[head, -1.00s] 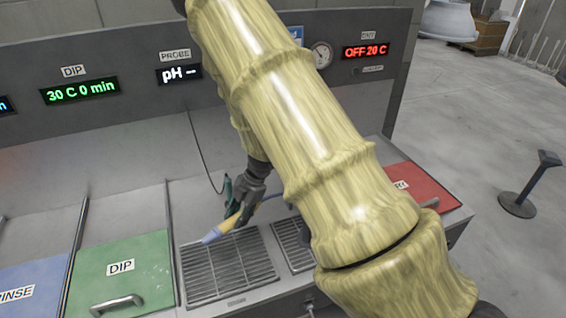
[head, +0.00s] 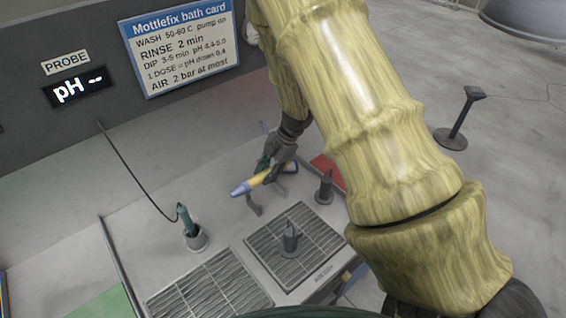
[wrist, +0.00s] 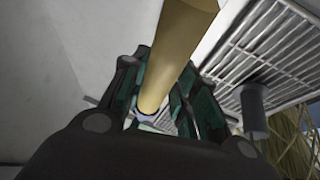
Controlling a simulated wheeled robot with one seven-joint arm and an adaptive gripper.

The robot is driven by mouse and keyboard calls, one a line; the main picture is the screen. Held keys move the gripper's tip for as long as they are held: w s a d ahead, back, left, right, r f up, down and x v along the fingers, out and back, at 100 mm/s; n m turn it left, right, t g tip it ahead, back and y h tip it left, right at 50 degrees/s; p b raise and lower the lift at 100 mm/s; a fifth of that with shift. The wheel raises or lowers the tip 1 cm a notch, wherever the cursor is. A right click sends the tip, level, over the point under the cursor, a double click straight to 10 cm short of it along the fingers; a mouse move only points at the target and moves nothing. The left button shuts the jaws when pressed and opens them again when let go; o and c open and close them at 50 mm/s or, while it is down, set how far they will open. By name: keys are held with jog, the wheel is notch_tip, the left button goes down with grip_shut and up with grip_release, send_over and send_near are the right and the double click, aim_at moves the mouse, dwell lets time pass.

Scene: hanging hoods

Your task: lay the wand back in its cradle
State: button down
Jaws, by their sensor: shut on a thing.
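The wand is a yellow rod (head: 258,181) with a pale blue end pointing left in the head view. My gripper (head: 270,171) is shut around its yellow body. In the wrist view the yellow rod (wrist: 175,55) runs between the green-lined fingers of my gripper (wrist: 165,103). A grey upright bracket, which looks like part of the cradle (head: 254,206), stands just below the wand's blue end. Another grey piece (head: 290,168) shows by the gripper. I cannot tell whether the wand touches the bracket. My arm covers some of the area to the right.
A green probe (head: 186,219) with a black cable stands in a grey cup at left. Two slatted grates (head: 208,291) lie in front, the right one bearing a grey peg (head: 290,240). Another peg (head: 325,187) stands near the red panel (head: 329,170).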

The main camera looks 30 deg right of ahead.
jog(key=shift+d, duration=0.1)
notch_tip(320, 180, down, 6)
jog(key=b, duration=0.5)
jog(key=shift+r, duration=0.1)
jog(key=shift+s+p, duration=0.1)
jog(key=shift+p, duration=0.4)
dwell(1.2)
jog(key=shift+f+b, duration=0.6)
jog(key=shift+f, duration=0.65)
dwell(0.3)
jog(key=c, duration=1)
grip_release()
